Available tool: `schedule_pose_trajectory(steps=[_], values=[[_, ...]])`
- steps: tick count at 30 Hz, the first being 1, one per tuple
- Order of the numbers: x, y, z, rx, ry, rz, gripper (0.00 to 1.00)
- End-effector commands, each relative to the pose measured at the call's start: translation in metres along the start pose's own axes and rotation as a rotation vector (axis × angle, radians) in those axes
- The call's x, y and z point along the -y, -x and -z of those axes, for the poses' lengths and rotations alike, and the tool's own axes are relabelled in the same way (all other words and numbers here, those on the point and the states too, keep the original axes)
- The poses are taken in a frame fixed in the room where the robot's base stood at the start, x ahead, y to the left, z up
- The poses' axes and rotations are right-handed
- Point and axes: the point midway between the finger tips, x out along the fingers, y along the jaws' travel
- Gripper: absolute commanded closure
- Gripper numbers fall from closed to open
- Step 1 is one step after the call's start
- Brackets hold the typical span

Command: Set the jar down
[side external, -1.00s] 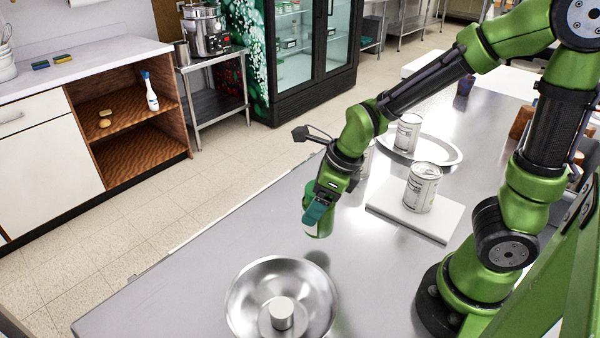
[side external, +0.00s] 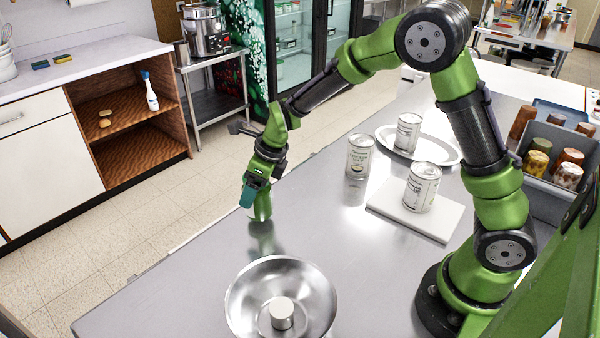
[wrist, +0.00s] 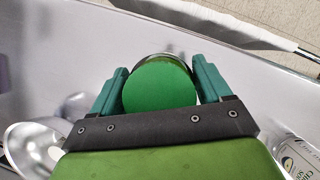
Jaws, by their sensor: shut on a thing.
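The jar (side external: 263,207) has a green top and hangs upright in my gripper (side external: 256,192), near the counter's far-left edge. In the wrist view its round green lid (wrist: 160,88) sits between the two teal fingers of my gripper (wrist: 159,85), which are shut on it. The jar's base is close over the steel counter (side external: 185,275), with its reflection just below. I cannot tell whether the base touches. The lower jar is hidden in the wrist view.
A metal bowl (side external: 240,302) with a raised centre stands in front of the jar. Cans stand to the right: one on the counter (side external: 360,156), one on a white board (side external: 388,209), one on an oval plate (side external: 448,153). A grey bin (side external: 545,195) of jars is far right. Counter around the jar is clear.

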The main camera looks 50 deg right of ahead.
Motion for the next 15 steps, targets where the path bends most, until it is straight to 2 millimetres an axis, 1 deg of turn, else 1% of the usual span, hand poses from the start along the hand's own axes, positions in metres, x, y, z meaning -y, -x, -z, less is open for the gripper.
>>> schedule_pose_trajectory(steps=[1,4,15], values=[[0.001,-0.006,0.003,0.0,-0.003,0.0,0.71],[0.001,-0.014,0.006,0.001,-0.002,0.001,0.71],[0.0,-0.017,0.007,0.003,-0.002,0.001,0.71]])
